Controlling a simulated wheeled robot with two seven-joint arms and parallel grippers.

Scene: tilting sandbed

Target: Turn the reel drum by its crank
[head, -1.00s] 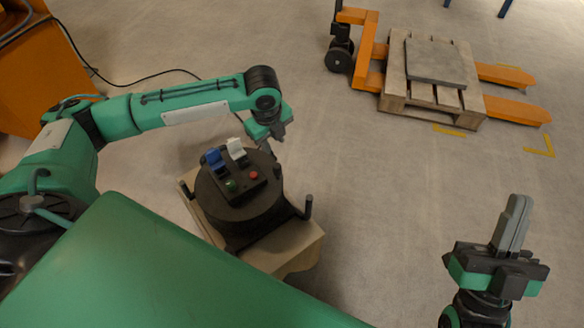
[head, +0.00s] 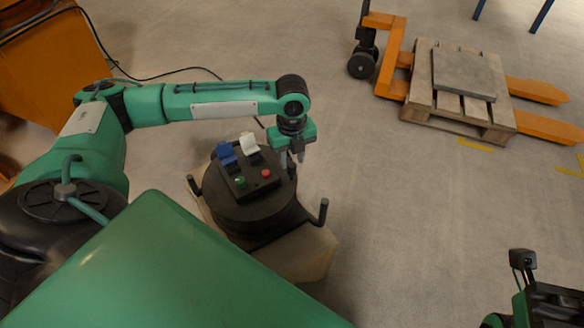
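The reel drum (head: 250,212) is a squat black cylinder on a pale base (head: 316,252). Its top carries a panel with blue and white levers and green and red buttons. A dark upright handle (head: 323,210) on a short arm stands out at the drum's right; it looks like the crank. A similar dark post (head: 194,185) shows at its left. My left gripper (head: 292,160) points down at the drum's far right edge, fingers apart with nothing seen between them, and appears apart from the right handle. My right gripper (head: 545,302) is cut off at the lower right; its fingers are unclear.
A wooden pallet (head: 482,121) with a grey slab (head: 463,76) sits on an orange pallet truck (head: 388,62) at the upper right. An orange cabinet (head: 45,65) and a black cable stand at the upper left. Floor right of the drum is clear.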

